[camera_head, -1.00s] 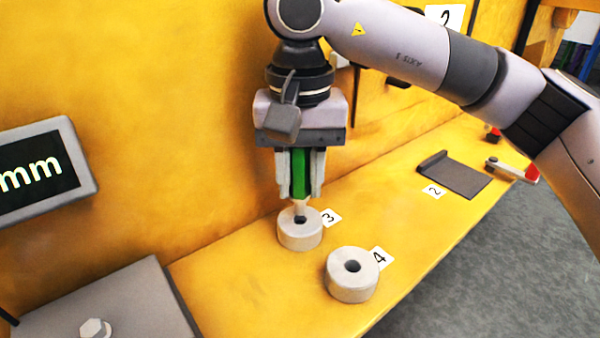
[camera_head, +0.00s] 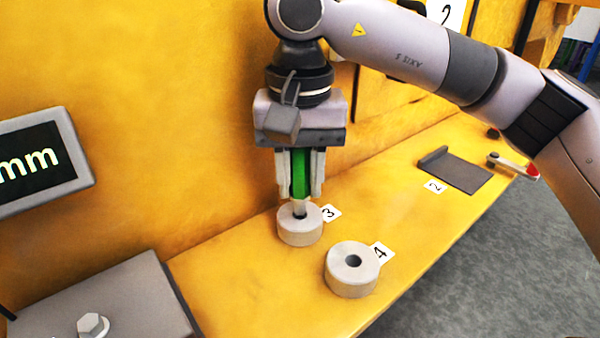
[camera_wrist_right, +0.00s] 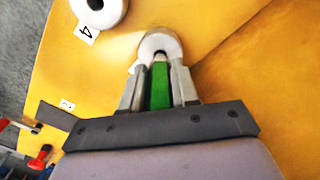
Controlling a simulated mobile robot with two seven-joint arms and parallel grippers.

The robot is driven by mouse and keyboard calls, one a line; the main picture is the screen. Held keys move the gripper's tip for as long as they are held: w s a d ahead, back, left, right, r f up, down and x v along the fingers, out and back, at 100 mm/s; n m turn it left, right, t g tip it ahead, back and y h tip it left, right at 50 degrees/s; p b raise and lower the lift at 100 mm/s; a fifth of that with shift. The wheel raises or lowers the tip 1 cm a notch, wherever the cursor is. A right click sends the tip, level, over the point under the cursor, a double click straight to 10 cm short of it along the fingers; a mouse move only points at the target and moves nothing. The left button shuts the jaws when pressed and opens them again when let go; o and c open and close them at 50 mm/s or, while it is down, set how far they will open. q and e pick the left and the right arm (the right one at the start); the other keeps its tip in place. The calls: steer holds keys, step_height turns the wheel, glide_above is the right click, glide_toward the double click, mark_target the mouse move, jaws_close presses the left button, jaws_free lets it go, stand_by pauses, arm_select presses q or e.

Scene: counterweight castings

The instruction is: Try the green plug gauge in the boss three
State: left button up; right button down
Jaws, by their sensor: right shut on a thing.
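My right gripper (camera_head: 301,190) is shut on the green plug gauge (camera_head: 300,172), which it holds upright with the pale pin pointing down. Boss three (camera_head: 300,231) is a short pale grey cylinder on the yellow ledge, beside the label 3. The pin's lower end is at the boss's dark hole; I cannot tell how deep it sits. In the right wrist view the green handle (camera_wrist_right: 160,88) lies between the fingers, with boss three (camera_wrist_right: 160,41) beyond it. The fingers hide part of the gauge. My left gripper is not in view.
Boss four (camera_head: 351,276) stands close by at the front right, its hole empty. A dark grey bracket (camera_head: 455,172) by label 2 lies farther right. A display (camera_head: 42,162) and a grey box with a hex bolt (camera_head: 92,325) are at left. The yellow wall is close behind.

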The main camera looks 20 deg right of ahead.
steer(key=shift+f, duration=0.15)
stand_by(0.3)
steer(key=shift+f+b, duration=0.55)
stand_by(0.3)
steer(key=shift+f, duration=0.1)
stand_by(0.7)
steer(key=c, duration=0.8)
jaws_free()
